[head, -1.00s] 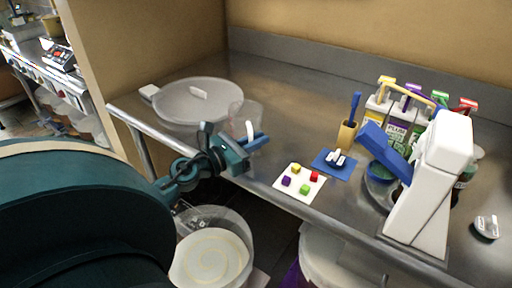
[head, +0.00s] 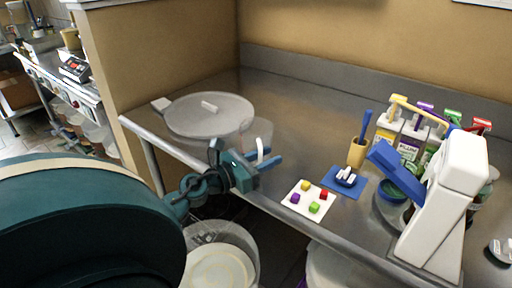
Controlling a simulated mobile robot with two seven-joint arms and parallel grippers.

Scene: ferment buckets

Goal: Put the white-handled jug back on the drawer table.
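The jug (head: 248,134) is clear and hard to make out against the steel, with a white upright handle (head: 260,149). It shows above the front edge of the steel table, just right of the large round lid. My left gripper (head: 267,160) reaches in from the left, and its blue fingers are at the lower part of the white handle and look shut on it. The jug's base is hidden, and I cannot tell whether it touches the steel top. A drawer table (head: 78,92) seems to stand at the far left. My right gripper is not in view.
The steel table (head: 300,105) holds a round pan-like lid (head: 205,117), a white mat (head: 308,207) with coloured cubes, a blue tray (head: 343,190), a yellow cup (head: 357,152), bottles and a white machine (head: 447,210). A clear bucket (head: 250,240) stands below the front edge. A partition ends at left.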

